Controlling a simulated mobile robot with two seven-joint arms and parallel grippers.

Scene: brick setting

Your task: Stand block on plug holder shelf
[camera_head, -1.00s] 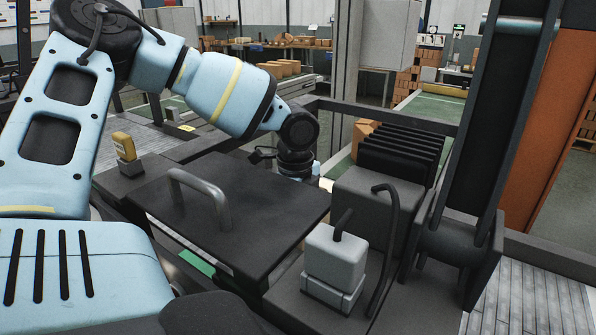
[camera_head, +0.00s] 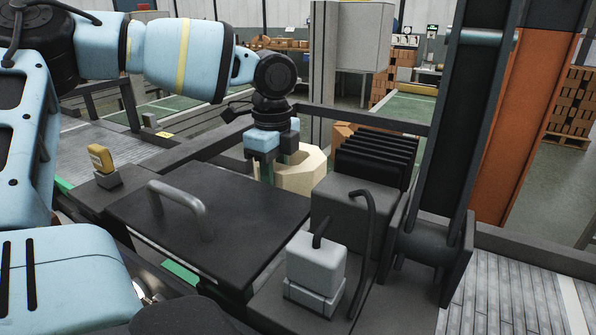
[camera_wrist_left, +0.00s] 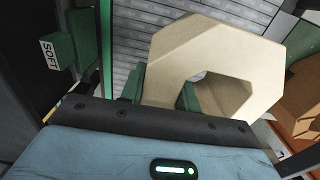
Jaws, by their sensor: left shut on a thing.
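My left gripper (camera_head: 272,162) is shut on a beige angular block (camera_head: 306,172) behind the black lid with a grey handle. The block is chunky and many-sided. In the left wrist view the block (camera_wrist_left: 185,48) shows a notch or hole in its middle, and the dark green fingers (camera_wrist_left: 160,92) meet its near left part. The lid hides what lies below the block. A grey plug-like box (camera_head: 316,262) with a black cable sits in a holder on a dark shelf (camera_head: 265,297) at the front. I cannot tell for sure which ledge is the plug holder shelf. My right gripper is not in view.
The black lid (camera_head: 150,225) with its raised handle (camera_head: 180,205) fills the middle. A yellow device (camera_head: 100,158) stands on a small ledge at left. A grey box with black fins (camera_head: 340,205) is right of the block, beside a dark column (camera_head: 440,150).

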